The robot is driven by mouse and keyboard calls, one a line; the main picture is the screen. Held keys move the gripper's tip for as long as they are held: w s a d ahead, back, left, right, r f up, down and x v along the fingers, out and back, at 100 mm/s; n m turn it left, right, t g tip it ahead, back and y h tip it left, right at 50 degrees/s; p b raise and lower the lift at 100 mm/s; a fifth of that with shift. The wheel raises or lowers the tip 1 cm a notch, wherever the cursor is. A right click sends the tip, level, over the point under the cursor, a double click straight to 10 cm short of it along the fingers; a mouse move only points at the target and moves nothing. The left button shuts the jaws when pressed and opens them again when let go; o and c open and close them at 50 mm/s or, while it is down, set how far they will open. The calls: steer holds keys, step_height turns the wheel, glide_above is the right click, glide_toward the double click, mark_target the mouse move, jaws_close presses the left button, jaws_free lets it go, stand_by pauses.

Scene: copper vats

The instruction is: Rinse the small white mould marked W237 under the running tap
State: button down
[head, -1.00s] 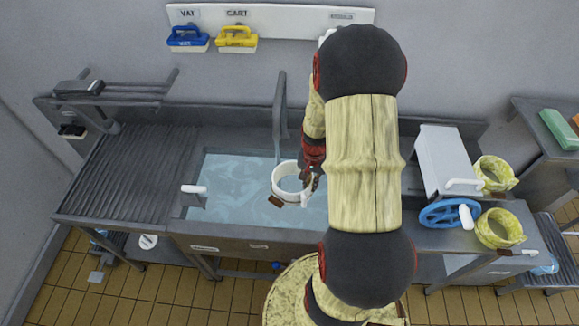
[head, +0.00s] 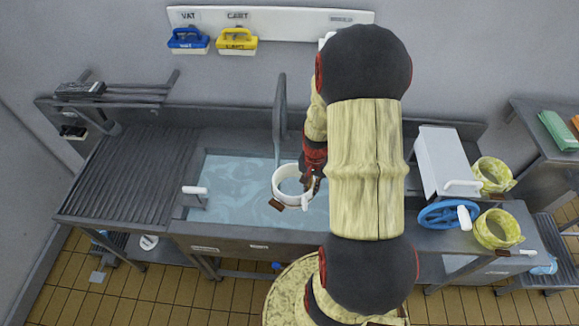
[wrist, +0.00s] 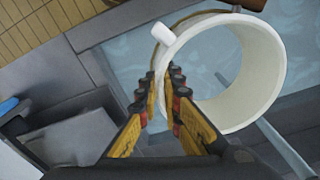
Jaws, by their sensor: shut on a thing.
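The white mould (head: 289,198), an open ring with small pegs and a brown tag at its front, is held above the water of the sink (head: 232,180). My gripper (head: 314,183) is shut on the right side of its wall. In the wrist view the fingers (wrist: 165,98) pinch the wall of the mould (wrist: 265,75). The dark tap (head: 280,108) stands at the back of the sink. A thin pale stream (head: 277,155) shows below its spout, just behind the mould's rim. The marking W237 is not readable.
A ribbed drainboard (head: 125,170) lies left of the sink. A white box (head: 448,160), a blue wheel (head: 440,214) and yellowish ring moulds (head: 497,229) stand on the right. Blue (head: 187,40) and yellow (head: 236,40) brushes hang on the wall rail.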

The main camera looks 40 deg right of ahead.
steer(key=s+a+r+p, duration=0.2)
steer(key=shift+s+r, duration=0.4)
stand_by(0.6)
